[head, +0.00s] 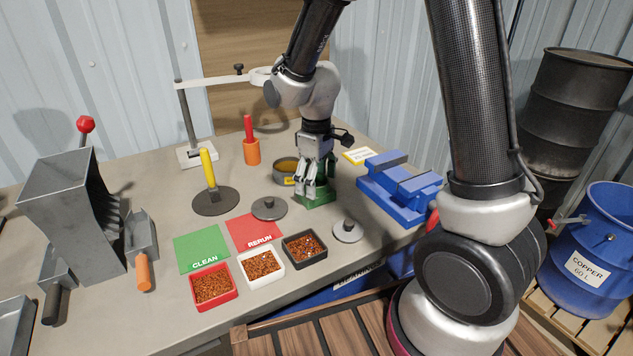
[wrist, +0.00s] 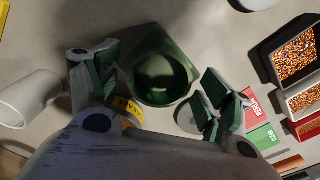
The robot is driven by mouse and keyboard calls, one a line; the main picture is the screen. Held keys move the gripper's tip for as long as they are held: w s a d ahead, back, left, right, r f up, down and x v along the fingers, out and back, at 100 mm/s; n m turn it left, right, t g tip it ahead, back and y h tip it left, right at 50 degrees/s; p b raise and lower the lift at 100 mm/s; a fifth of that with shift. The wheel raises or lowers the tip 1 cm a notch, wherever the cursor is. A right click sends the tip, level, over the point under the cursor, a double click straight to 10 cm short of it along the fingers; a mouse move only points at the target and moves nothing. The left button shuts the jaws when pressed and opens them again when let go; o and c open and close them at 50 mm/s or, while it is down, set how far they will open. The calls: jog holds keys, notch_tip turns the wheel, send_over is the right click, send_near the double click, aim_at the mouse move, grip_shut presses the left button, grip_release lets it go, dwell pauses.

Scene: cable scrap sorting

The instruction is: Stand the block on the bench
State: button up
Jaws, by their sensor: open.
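A green block (head: 320,197) with a squarish outline is on the bench (head: 180,331), just below my gripper (head: 314,182). In the wrist view the block (wrist: 134,66) shows a round, dark hollow in its face. My gripper (wrist: 160,82) is open, with one green-padded finger to the left of the block and one to its right. Gaps show between the pads and the block in the wrist view. The fingers hide part of the block in the head view, and I cannot tell whether its base lies fully flat.
A round tin (head: 284,170) and a grey lid (head: 268,208) stand close left of the block. A blue vise (head: 403,190) is at right. Red, white and black trays (head: 318,260) of copper granules are in front. A ring stand (head: 186,120) rises behind.

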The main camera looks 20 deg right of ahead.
notch_tip(320, 180, up, 11)
jog(key=s+d+r+m+t, duration=0.2)
jog(key=s+d+r+m, duration=0.2)
jog(key=s+d, duration=0.3)
jog(key=s+d+r+m+t, duration=0.2)
jog(key=s+d+r+m, duration=0.2)
jog(key=s+d, duration=0.4)
jog(key=s+r, duration=0.1)
jog(key=s, duration=0.4)
